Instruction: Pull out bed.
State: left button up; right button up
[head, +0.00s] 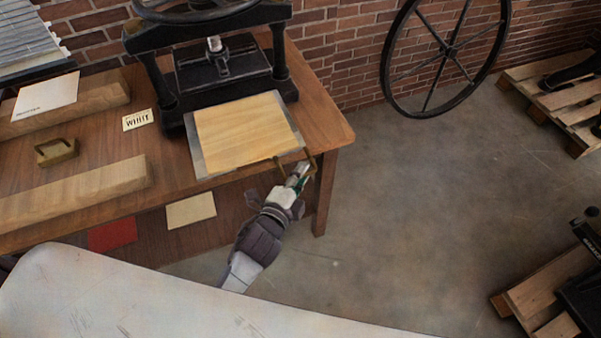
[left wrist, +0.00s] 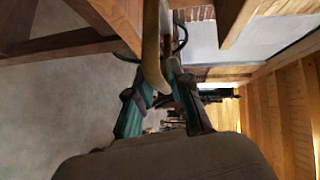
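The press bed (head: 247,130), a light wooden board on a grey plate, lies below the black press (head: 222,58) at the table's front edge. A brass handle (head: 312,163) sits at the bed's front right corner. My left gripper (head: 299,174) is at this handle, its arm reaching up from below. In the left wrist view the green-padded fingers (left wrist: 160,84) close in on both sides of the curved brass handle (left wrist: 153,50), and look shut on it. The exact contact is partly hidden. My right gripper is not in view.
The wooden table (head: 90,150) carries wooden beams (head: 75,192), a small brass block (head: 56,152) and a "WHIT" card (head: 138,120). A large black wheel (head: 445,50) stands by the brick wall. Pallets (head: 535,295) lie at the right. The floor between is clear.

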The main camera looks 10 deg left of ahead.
pick_arm(q)
jog(key=shift+o, duration=0.9)
jog(key=v, duration=1.2)
jog(key=shift+f, duration=0.1)
jog(key=s+a+f+n+g+y, duration=0.1)
jog(key=s+f+n+g, duration=0.2)
jog(key=f, duration=0.7)
jog(key=s+a+f+n+g, duration=0.1)
jog(key=s+f+n+g, duration=0.15)
jog(key=f, duration=0.85)
jog(key=s+a+f+n+g+y, duration=0.1)
jog(key=s+f+n+g, duration=0.2)
jog(key=f, duration=0.7)
jog(key=s+a+f+n+g, duration=0.3)
jog(key=s+f, duration=0.4)
jog(key=s, duration=0.3)
jog(key=s+a+f+n+g+y, duration=0.1)
jog(key=s+a+f+n+g, duration=0.2)
jog(key=s+f, duration=0.5)
jog(key=s+a+n, duration=0.1)
jog(key=s+a, duration=0.1)
jog(key=s, duration=0.1)
jog(key=shift+s+n, duration=0.3)
jog(key=shift+n, duration=0.05)
